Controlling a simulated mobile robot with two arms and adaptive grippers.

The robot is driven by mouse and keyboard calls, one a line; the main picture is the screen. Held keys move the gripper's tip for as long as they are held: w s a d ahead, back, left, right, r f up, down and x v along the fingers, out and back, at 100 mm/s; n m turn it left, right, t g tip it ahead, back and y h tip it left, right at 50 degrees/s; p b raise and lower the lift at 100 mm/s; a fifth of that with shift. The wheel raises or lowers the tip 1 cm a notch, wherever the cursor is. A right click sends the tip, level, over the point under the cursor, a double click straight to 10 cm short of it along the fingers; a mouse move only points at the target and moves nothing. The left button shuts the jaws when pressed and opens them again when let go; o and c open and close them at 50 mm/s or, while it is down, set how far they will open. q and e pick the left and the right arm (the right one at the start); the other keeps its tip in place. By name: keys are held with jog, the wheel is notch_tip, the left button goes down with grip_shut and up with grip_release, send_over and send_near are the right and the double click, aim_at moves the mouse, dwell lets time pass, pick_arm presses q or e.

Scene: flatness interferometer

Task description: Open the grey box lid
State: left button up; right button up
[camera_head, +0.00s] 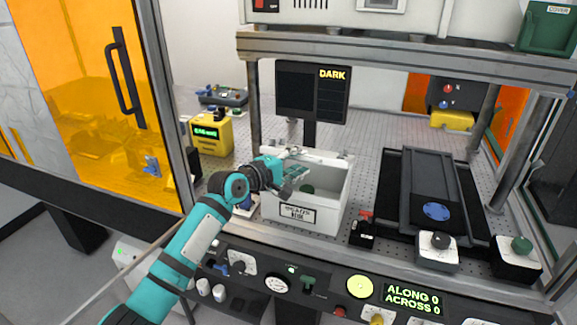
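The light grey box (300,215) stands on the perforated bench in the middle of the head view, with a dark-lettered label on its front. Its top looks open, and its inner walls and a small dark green item (307,189) inside show. A pale strip with a small fitting, which looks like the raised lid (322,157), runs along the box's back edge. My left gripper (292,184) is over the left part of the box opening. Its fingers are small and dark here, and I cannot tell whether they are open or touching anything. My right gripper is not in view.
A yellow meter (211,133) stands back left. A screen reading DARK (312,93) stands behind the box. A black stage (432,190) is to the right. The front control panel (320,290) and a frame post (170,95) border the bench.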

pick_arm(q)
jog(key=shift+s+d+f, duration=0.1)
jog(key=shift+s+f, duration=0.2)
jog(key=shift+f, duration=0.35)
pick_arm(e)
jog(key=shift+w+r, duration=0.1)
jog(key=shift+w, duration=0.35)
pick_arm(q)
jog(key=shift+s, duration=0.1)
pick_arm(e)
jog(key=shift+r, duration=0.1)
pick_arm(q)
jog(key=s+a+r+p, duration=0.9)
jog(key=s+a+p, duration=0.2)
jog(key=s+a, duration=0.1)
jog(key=shift+s+a, duration=0.15)
jog(key=shift+s, duration=0.35)
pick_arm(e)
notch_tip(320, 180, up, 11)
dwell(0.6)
